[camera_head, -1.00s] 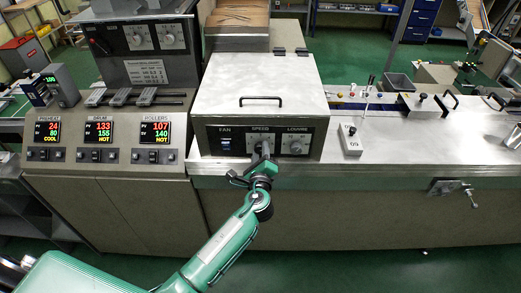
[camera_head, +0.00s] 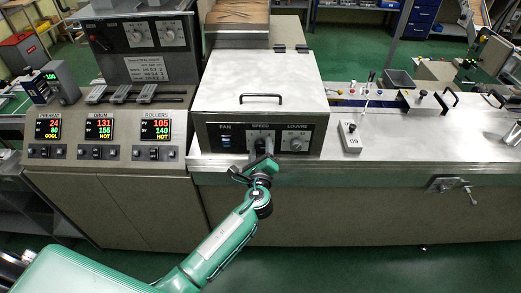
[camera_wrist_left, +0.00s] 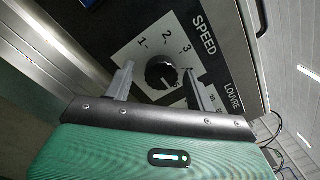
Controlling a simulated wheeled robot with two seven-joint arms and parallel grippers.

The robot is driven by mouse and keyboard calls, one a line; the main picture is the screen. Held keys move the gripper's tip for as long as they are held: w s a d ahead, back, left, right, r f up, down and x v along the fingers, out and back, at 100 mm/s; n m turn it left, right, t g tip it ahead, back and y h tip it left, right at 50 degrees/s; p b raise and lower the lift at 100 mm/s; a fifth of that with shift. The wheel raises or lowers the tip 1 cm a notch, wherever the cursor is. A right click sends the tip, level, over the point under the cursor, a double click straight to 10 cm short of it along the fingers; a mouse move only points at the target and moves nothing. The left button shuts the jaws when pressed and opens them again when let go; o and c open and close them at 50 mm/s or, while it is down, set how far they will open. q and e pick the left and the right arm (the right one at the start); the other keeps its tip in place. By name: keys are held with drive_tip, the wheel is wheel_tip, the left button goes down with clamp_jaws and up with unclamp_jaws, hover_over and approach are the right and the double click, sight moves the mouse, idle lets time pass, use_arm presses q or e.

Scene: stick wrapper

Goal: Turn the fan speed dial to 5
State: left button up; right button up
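The black speed dial (camera_wrist_left: 161,72) sits on a white scale plate marked SPEED in the left wrist view. The numbers 1, 2 and 3 are readable; the lower marks are partly hidden by a finger, and I cannot tell where the pointer stands. In the head view the dial's plate (camera_head: 261,135) is in the middle of the front panel, partly covered by my gripper. My left gripper (camera_head: 262,158) is just in front of the panel. In the left wrist view its fingers are open, one on each side of the dial, with nothing visibly clamped. My right gripper is out of view.
The fan switch (camera_head: 227,141) is left of the dial and the louvre knob (camera_head: 296,142) is right of it. The metal hood (camera_head: 258,85) with a black handle stands above. Temperature displays (camera_head: 100,129) are on the left cabinet. A small white switch box (camera_head: 350,137) lies on the right bench.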

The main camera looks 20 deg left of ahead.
use_arm(q)
drive_tip(key=shift+s+d+f, duration=0.15)
drive_tip(key=shift+s, duration=0.35)
drive_tip(key=b+v, duration=0.4)
drive_tip(key=v, duration=0.8)
drive_tip(key=shift+s+b, duration=0.3)
drive_tip(key=shift+s, duration=0.1)
drive_tip(key=shift+d, duration=0.1)
